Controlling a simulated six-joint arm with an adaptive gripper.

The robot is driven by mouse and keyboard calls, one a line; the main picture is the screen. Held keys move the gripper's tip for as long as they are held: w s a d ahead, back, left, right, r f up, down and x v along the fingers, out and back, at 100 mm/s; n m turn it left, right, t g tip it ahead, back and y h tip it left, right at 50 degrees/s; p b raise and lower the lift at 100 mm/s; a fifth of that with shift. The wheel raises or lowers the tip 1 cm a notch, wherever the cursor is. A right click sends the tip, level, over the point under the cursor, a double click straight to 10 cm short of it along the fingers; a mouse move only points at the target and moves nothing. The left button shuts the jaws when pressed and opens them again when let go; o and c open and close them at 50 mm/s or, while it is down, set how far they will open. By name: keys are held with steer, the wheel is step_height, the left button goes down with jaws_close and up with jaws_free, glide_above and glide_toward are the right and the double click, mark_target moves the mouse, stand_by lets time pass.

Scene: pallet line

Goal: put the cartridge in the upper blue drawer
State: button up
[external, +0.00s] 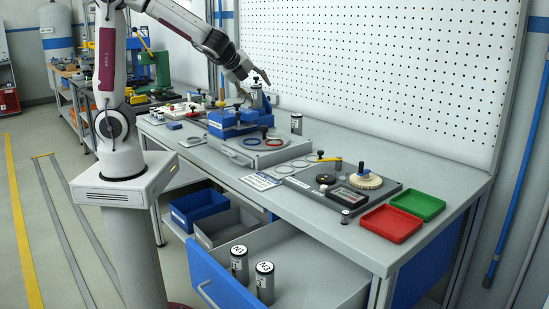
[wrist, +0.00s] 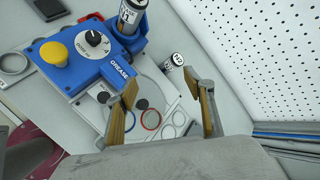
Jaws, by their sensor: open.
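A grey cartridge (external: 256,97) with a dark top stands upright in the blue grease station (external: 232,119); it also shows at the top of the wrist view (wrist: 130,18). A second cartridge (external: 296,123) stands on the bench to the right of the station, also in the wrist view (wrist: 174,63). My gripper (external: 254,84) is over the station, close to the first cartridge's top. In the wrist view my gripper (wrist: 168,88) is open and empty. The blue-fronted drawer (external: 215,278) under the bench is pulled out; two cartridges (external: 239,262) (external: 264,281) stand in it.
A red tray (external: 391,224) and green tray (external: 418,204) lie at the bench's right end, beside a dark board with parts (external: 345,188). A yellow knob (wrist: 54,53) and black dial (wrist: 93,38) top the station. A pegboard (external: 380,70) rises behind. The drawer's right part is clear.

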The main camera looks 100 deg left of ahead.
steer(key=w+a+f+m, duration=0.3)
steer(key=w+a+m, duration=0.2)
steer(key=w, duration=0.1)
steer(key=m+t, duration=0.1)
steer(key=m, duration=0.4)
glide_toward(296, 115)
steer(key=a, duration=0.2)
steer(key=shift+w+a+f+m, duration=0.1)
steer(key=shift+w+f+m, duration=0.15)
steer(key=shift+f, duration=0.2)
steer(key=shift+w+a+f+m, duration=0.1)
steer(key=shift+w+f+m, duration=0.15)
steer(key=shift+f, duration=0.25)
steer(key=shift+x, duration=1.25)
steer(key=shift+w, duration=0.15)
steer(key=shift+x, duration=2.5)
steer(key=shift+w, duration=0.1)
